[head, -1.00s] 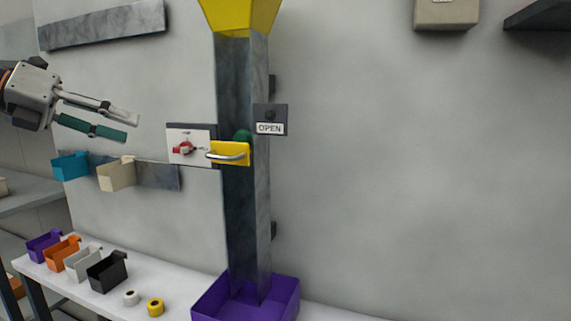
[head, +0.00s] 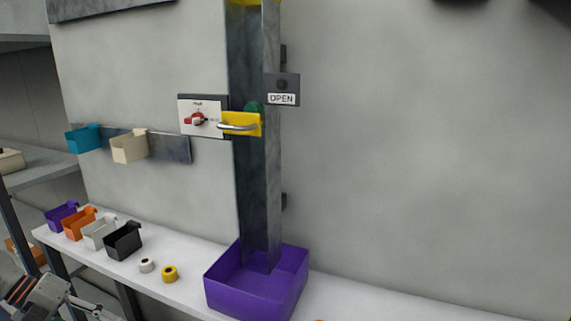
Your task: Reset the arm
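My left gripper (head: 84,312) is at the bottom left corner of the head view, low and in front of the table. It is cut off by the picture's lower edge, so its fingers are only partly seen and their opening is unclear. It touches nothing that I can see. My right gripper is out of view.
A white table (head: 190,290) bears a purple bin (head: 255,297) under a grey chute (head: 257,190), several small bins and two tape rolls. The chute has a yellow handle plate (head: 241,124) and an OPEN sign (head: 282,90). Wall space at right is clear.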

